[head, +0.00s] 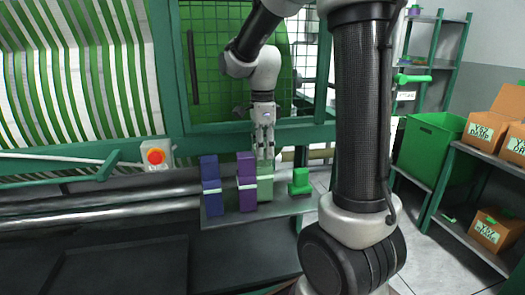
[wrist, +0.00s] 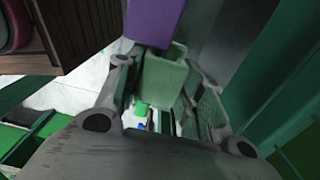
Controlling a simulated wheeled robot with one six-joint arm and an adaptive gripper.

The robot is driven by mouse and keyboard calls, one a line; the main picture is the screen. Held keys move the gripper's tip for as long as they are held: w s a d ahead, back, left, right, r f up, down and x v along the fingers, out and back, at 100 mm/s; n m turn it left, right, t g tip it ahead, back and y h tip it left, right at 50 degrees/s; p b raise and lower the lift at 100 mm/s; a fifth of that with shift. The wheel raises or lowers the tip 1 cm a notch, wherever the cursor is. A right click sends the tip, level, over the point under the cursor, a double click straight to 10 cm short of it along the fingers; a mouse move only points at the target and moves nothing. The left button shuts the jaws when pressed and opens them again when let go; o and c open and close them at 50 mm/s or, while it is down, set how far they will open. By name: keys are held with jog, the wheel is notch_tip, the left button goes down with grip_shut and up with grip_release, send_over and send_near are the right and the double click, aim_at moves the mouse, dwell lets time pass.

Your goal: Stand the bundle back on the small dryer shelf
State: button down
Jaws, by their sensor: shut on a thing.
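My gripper (head: 264,152) points down and is shut on the top of a pale green bundle (head: 265,183) with a light band. The bundle is upright at the small dryer shelf (head: 284,208), right beside a purple bundle (head: 246,182). I cannot tell whether its bottom touches the shelf. A blue bundle (head: 211,186) stands further left. In the wrist view the pale green bundle (wrist: 164,78) sits between my fingers, with the purple bundle (wrist: 155,22) close by.
A small bright green object (head: 300,182) stands on the shelf to the right. Metal rollers (head: 120,212) and a red emergency button (head: 155,156) lie left. A green bin (head: 430,145) and cardboard boxes (head: 490,125) are on racks at the right.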

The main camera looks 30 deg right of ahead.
jog(key=shift+f, duration=0.55)
jog(key=c, duration=0.9)
grip_release()
